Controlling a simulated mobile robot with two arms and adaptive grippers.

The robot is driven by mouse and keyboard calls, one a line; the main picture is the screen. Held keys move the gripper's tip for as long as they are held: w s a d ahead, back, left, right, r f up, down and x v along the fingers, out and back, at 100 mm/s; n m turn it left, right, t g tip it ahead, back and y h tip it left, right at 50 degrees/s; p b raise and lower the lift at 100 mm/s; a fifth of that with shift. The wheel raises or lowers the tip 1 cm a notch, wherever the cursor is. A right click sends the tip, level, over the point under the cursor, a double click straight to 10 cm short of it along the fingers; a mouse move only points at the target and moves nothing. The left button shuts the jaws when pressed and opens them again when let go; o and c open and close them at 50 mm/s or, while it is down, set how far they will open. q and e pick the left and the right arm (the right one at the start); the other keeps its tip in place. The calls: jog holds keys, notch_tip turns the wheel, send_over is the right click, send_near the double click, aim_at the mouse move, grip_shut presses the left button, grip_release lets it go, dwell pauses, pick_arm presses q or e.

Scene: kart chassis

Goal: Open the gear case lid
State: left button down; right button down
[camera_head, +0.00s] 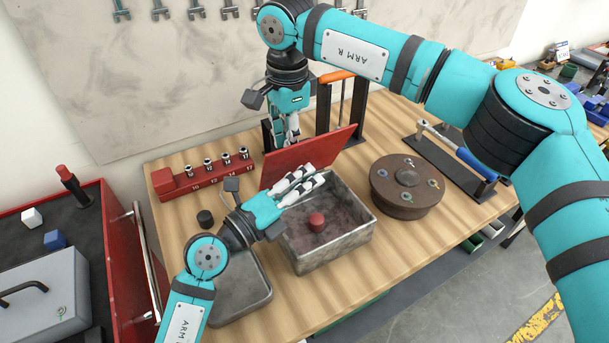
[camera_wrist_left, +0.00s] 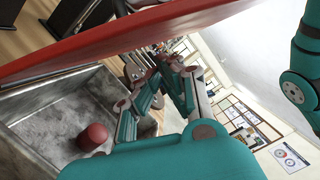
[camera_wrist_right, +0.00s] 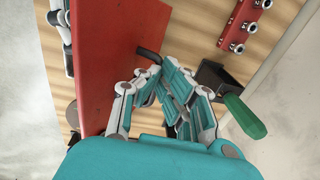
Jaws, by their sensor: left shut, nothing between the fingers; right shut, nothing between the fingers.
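The gear case (camera_head: 345,250) is a grey open-topped metal box on the wooden bench. Its red lid (camera_head: 305,155) stands raised and tilted at the back edge, leaving the inside exposed. My left gripper (camera_head: 318,174) is shut and empty, over the case opening in front of the lid. The lid (camera_wrist_left: 150,40) hangs above its fingers (camera_wrist_left: 185,75) in that view. My right gripper (camera_head: 290,140) is shut and empty behind the lid. Its fingertips (camera_wrist_right: 172,80) are near the lid's dark handle (camera_wrist_right: 149,55); contact is unclear.
A round brown part (camera_head: 405,190) lies right of the case. A red socket rack (camera_head: 200,176) is at the back left, a grey tray (camera_head: 240,290) front left. A black stand (camera_head: 323,110) rises behind the lid. A green-handled tool (camera_wrist_right: 245,115) is near my right gripper.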

pick_arm(q)
jog(key=shift+w+a, duration=0.15)
jog(key=shift+w, duration=0.1)
pick_arm(e)
jog(key=shift+s+f, duration=0.3)
jog(key=shift+f, duration=0.5)
pick_arm(q)
jog(key=shift+w+a+r, duration=0.35)
jog(key=shift+w+a, duration=0.25)
jog(key=shift+w, duration=0.05)
pick_arm(e)
jog(key=shift+a, duration=0.1)
pick_arm(q)
jog(key=shift+w, duration=0.1)
pick_arm(e)
jog(key=c, duration=1.4)
grip_release()
jog(key=shift+w, duration=0.1)
